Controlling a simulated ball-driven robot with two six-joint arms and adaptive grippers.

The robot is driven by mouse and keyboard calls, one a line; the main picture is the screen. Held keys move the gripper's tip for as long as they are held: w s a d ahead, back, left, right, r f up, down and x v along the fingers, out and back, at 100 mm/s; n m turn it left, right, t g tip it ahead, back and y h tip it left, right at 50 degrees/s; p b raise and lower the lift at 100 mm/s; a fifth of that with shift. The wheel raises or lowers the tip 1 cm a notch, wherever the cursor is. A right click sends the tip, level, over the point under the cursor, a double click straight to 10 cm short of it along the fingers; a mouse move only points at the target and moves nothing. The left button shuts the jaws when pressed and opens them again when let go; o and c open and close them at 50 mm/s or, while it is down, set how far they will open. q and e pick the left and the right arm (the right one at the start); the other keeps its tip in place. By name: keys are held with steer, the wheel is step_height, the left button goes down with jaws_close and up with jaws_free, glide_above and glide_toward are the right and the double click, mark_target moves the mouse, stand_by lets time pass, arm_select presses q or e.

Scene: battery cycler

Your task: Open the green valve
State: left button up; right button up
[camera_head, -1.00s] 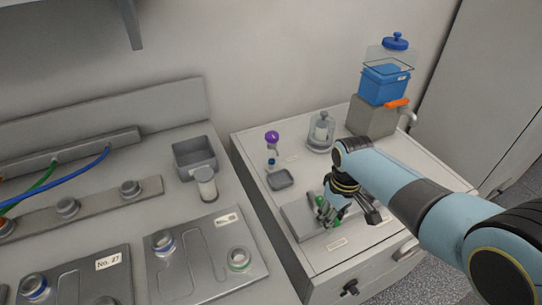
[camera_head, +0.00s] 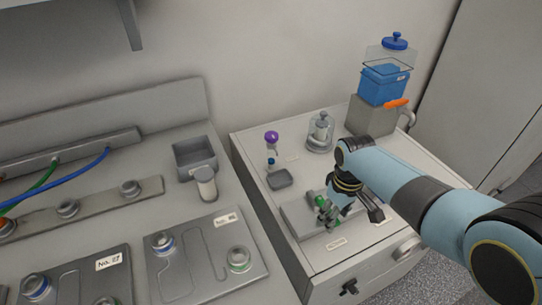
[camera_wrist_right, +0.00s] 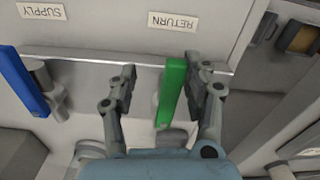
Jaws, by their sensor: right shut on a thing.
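The green valve handle (camera_wrist_right: 171,92) stands between the two fingers of my right gripper (camera_wrist_right: 160,88) in the right wrist view, close against the right-hand finger. A RETURN label (camera_wrist_right: 173,21) lies just beyond it. In the head view the green handle (camera_head: 320,202) is partly hidden by my right gripper (camera_head: 327,213), which is shut on it above a grey plate (camera_head: 294,219) on the right-hand cabinet. My left gripper is out of view.
A blue valve handle (camera_wrist_right: 22,80) by the SUPPLY label (camera_wrist_right: 41,11) is left of the gripper.

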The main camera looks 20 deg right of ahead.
steer(key=shift+s+d, duration=0.1)
steer(key=shift+d, duration=0.2)
steer(key=r, duration=0.1)
steer(key=w+r+p, duration=0.1)
steer(key=r, duration=0.1)
steer(key=shift+d+r, duration=0.2)
steer(key=shift+r, duration=0.1)
steer(key=shift+c, duration=0.2)
steer(key=r, duration=0.2)
steer(key=s+r, duration=0.1)
steer(key=r, duration=0.1)
steer(key=shift+a+r, duration=0.2)
